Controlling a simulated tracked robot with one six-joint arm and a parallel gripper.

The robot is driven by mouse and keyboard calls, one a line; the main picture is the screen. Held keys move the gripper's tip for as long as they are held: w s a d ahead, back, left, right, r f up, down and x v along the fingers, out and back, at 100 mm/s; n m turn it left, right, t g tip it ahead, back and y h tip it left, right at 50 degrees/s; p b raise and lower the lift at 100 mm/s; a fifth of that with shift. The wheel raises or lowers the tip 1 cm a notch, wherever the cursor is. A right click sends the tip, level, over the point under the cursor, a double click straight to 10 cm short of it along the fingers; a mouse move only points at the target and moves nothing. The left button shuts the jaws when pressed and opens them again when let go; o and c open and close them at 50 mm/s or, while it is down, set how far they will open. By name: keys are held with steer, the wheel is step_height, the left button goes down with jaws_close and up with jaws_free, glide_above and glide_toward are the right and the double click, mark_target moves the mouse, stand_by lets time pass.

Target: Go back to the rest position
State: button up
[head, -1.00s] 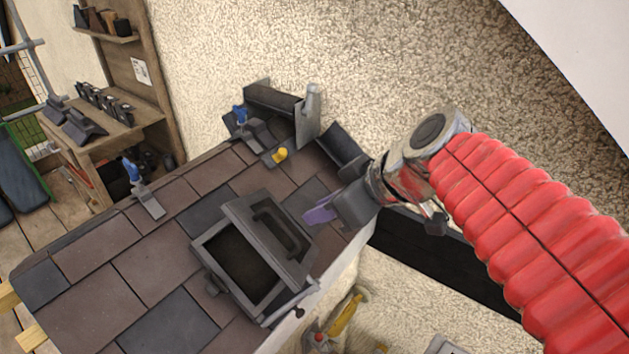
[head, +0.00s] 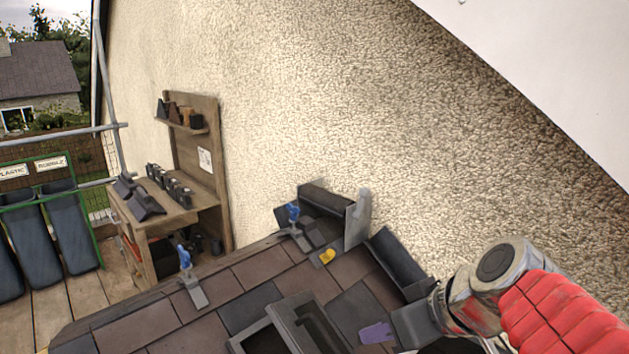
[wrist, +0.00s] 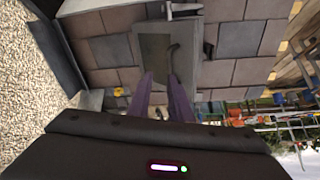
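My gripper (head: 377,332) hangs over the right part of the small tiled roof (head: 150,328) in the head view, with one purple finger showing. In the wrist view, the two purple fingers of my gripper (wrist: 161,75) stand apart with a gap between them and nothing held. They point toward the roof window (wrist: 155,48), which lies beyond the fingertips. The roof window (head: 305,320) is cut off by the bottom edge of the head view, with its lid raised.
Blue-handled clamps (head: 190,276), a yellow piece (head: 327,256) and dark metal flashing (head: 400,264) sit on the roof. A rough wall (head: 340,110) rises behind. A wooden workbench (head: 170,218) with dark pieces stands at the left, near bins (head: 70,230). Space above the roof is clear.

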steer(key=s+d+f+m+h, duration=0.4)
steer(key=s+f+m, duration=0.1)
steer(key=s, duration=0.3)
steer(key=shift+s+d+f+g+h, duration=0.2)
steer(key=shift+d+f+g+h, duration=0.1)
steer(key=shift+f, duration=0.4)
stand_by(1.3)
